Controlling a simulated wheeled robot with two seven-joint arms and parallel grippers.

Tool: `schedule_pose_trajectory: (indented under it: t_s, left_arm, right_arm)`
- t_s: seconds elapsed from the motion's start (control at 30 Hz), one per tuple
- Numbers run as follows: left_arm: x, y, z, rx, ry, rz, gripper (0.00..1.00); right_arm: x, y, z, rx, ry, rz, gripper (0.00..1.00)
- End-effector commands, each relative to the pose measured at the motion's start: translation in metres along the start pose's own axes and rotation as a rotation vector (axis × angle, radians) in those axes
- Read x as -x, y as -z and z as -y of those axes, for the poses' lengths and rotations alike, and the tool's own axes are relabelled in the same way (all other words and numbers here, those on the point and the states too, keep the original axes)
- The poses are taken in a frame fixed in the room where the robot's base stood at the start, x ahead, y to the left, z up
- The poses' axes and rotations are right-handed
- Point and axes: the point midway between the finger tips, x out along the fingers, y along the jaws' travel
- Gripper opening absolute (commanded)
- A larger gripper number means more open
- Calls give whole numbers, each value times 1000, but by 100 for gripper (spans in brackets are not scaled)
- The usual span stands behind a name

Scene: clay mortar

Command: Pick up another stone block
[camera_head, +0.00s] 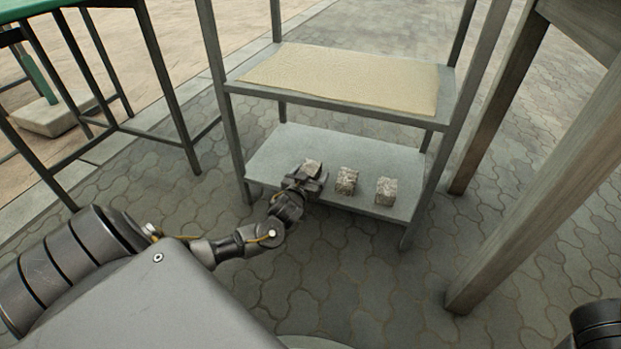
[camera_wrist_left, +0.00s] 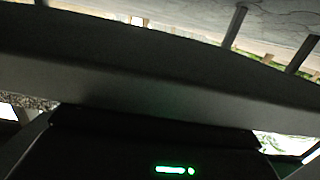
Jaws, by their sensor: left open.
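Three small rough stone blocks stand in a row on the lower grey shelf of a metal rack: a left block (camera_head: 313,165), a middle block (camera_head: 347,181) and a right block (camera_head: 386,191). My left gripper (camera_head: 308,180) is open at the left block, at the shelf's front edge, and covers part of that block. I cannot tell whether the fingers touch it. The left wrist view is mostly filled by dark surfaces, and no whole block shows there. My right gripper is out of view.
The upper shelf (camera_head: 340,80) with a beige top hangs above the lower shelf (camera_head: 270,160), between metal posts. A wooden table leg (camera_head: 515,215) stands to the right. A green-edged metal frame (camera_head: 165,80) stands at left. The paved floor in front is clear.

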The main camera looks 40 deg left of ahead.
Motion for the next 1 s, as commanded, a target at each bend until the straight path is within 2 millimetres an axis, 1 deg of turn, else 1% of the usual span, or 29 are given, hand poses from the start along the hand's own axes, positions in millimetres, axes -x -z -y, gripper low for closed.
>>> schedule_pose_trajectory:
  t_s: [0.1,0.2,0.6,0.7,1.0]
  left_arm:
    - [0,1,0,0,0,1,77]
    - [0,1,0,0,0,0,77]
    - [0,1,0,1,0,0,25]
    - [0,2,0,2,0,-3,15]
    - [0,5,0,2,0,-2,15]
  right_arm:
    - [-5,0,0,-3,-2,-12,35]
    - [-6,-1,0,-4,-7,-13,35]
    - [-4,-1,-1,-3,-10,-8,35]
    - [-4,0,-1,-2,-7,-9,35]
    - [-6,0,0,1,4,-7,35]
